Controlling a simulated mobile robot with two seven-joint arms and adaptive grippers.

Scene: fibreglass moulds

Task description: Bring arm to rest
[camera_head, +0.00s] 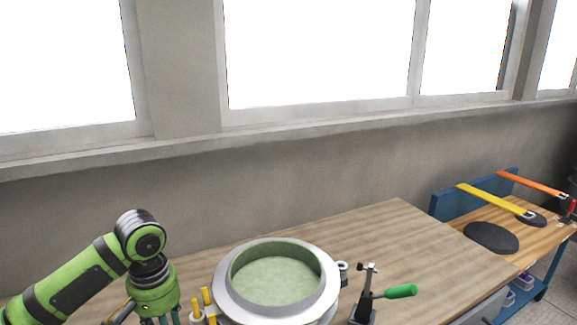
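My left arm (90,272) comes in from the lower left, green with black joints. It bends down at the wrist beside the round mould. Its gripper is cut off by the bottom edge, so its fingers cannot be made out. My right arm and gripper are not in view. The round mould (328,290) has a pale grey rim and a light green hollow, and stands on the wooden table (420,250) to the right of my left wrist.
A toggle clamp with a green handle (400,291) stands right of the mould. Several yellow pegs (207,297) stand at its left. A blue-backed bench (540,238) at the right holds yellow (485,197) and orange (530,183) strap-like tools and a dark disc (490,238). Windows line the wall behind.

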